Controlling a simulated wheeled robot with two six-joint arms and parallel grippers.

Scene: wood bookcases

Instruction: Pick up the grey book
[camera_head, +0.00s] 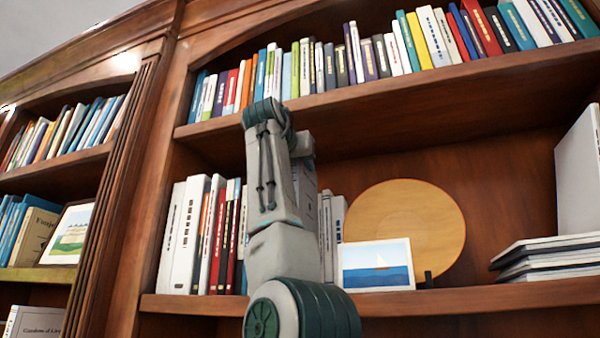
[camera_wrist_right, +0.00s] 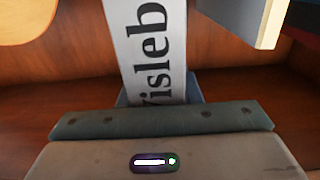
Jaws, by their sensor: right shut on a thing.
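In the right wrist view a light grey book (camera_wrist_right: 148,45) shows its spine with large black letters. My right gripper (camera_wrist_right: 160,108) is shut on this book, whose lower end runs down to the jaws. In the head view my right arm reaches up the middle, in front of the middle shelf. Its wrist and jaws are mostly hidden behind my own arm, and I cannot make out the held book clearly there. My left gripper is not in view.
A row of white, red and black books (camera_head: 190,235) stands left of my arm on the middle shelf (camera_head: 460,297). A sailboat picture (camera_head: 377,266) and a round wooden plate (camera_head: 420,215) stand to its right. Flat books (camera_head: 550,256) lie farther right. A full book row (camera_head: 330,70) stands above.

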